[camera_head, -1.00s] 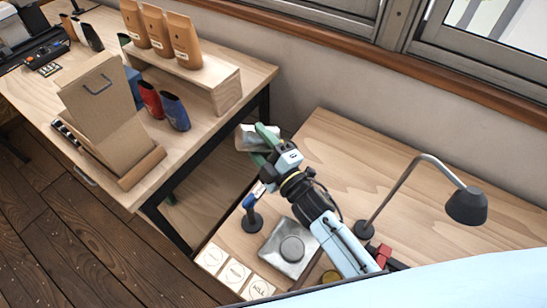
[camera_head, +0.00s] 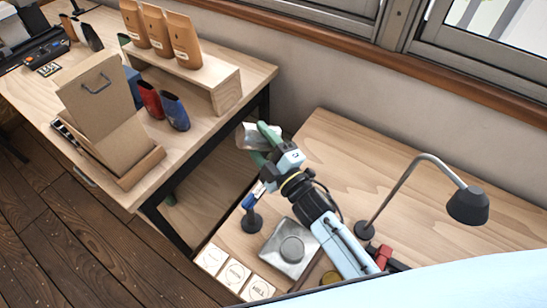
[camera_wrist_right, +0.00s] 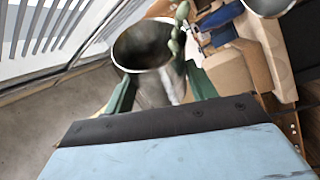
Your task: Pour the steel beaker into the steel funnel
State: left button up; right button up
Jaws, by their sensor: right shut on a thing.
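The steel beaker (camera_head: 244,137) is held between the green fingers of my right gripper (camera_head: 263,141), in the air near the gap between the two tables. In the right wrist view the beaker (camera_wrist_right: 143,45) appears tilted, with its dark open mouth visible and the gripper (camera_wrist_right: 160,93) shut on its sides. Several rounded green pieces (camera_wrist_right: 175,42) show at its rim; I cannot tell whether they are falling. A round metal rim (camera_wrist_right: 268,5) is cut off at the upper right; I cannot tell whether it is the steel funnel. My left gripper is not in view.
A square metal scale (camera_head: 285,262), a black-based stand (camera_head: 251,223) with blue on top and several labelled cards (camera_head: 235,274) are on the near table. A desk lamp (camera_head: 467,205) stands to the right. A cardboard box (camera_head: 105,115) and pouches (camera_head: 174,112) occupy the other table.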

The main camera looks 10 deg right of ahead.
jog(key=shift+d, duration=0.1)
dwell(0.4)
jog(key=n, duration=0.1)
jog(key=a+n+g+p, duration=0.1)
jog(key=n+p, duration=0.1)
jog(key=shift+a+f+n+g, duration=0.3)
jog(key=shift+n, duration=0.1)
jog(key=shift+f, duration=0.2)
jog(key=shift+s+a+f+n+g+p, duration=0.15)
jog(key=shift+a+n+g+p, duration=0.1)
jog(key=shift+n+p, duration=0.25)
jog(key=shift+w+a+f+n+g+p, duration=0.15)
jog(key=shift+n+g+p, duration=0.1)
jog(key=shift+n, duration=0.35)
jog(key=a+f+n+g+h+p, duration=0.2)
jog(key=a+f+n+h+p, duration=0.3)
jog(key=n, duration=0.7)
jog(key=shift+s+a+f+n+h, duration=0.2)
jog(key=shift+a+f+n+h, duration=0.1)
jog(key=shift+a+f+h, duration=0.75)
